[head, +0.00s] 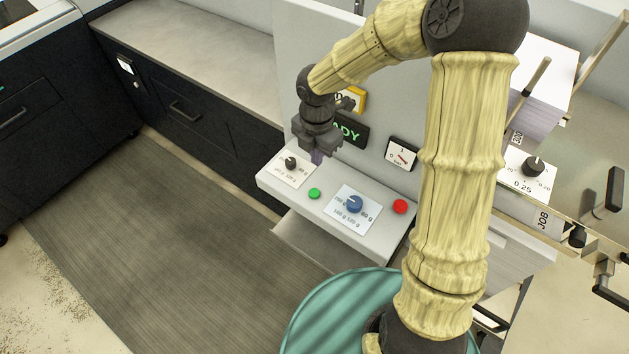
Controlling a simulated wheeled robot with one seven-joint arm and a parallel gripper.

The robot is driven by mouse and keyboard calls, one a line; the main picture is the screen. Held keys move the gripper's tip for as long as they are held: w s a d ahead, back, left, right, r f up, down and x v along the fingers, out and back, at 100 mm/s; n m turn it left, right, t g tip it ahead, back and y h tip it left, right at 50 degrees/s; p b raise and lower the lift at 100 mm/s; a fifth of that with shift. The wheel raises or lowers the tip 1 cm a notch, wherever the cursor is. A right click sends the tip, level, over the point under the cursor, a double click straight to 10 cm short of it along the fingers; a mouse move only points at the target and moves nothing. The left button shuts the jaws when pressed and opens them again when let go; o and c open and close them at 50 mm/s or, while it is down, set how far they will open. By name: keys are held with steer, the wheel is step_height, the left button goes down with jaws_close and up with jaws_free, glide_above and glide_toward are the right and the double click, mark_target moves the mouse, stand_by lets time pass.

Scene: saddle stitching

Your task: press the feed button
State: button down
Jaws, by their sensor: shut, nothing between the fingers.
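A green button (314,193) and a red button (400,206) sit on a light control ledge (268,183) at the front of the machine. I see no readable label that says which one is the feed button. My gripper (317,157) is shut and empty, pointing down over the back of the ledge. In the picture it is above the green button and to the right of the black knob (291,162). It looks apart from both buttons. I cannot tell its exact height over the ledge.
A blue knob (354,204) on a white scale plate stands between the buttons. Behind are a lit sign (349,132), partly hidden by my gripper, and a small gauge (402,154). Another black knob (534,167) is at right. The grey floor mat (150,240) is clear.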

mark_target(314, 192)
steer(key=shift+w+a+n, duration=0.2)
steer(key=shift+a+n, duration=0.1)
steer(key=shift+n, duration=0.2)
step_height(314, 192, down, 14)
steer(key=shift+p, duration=1)
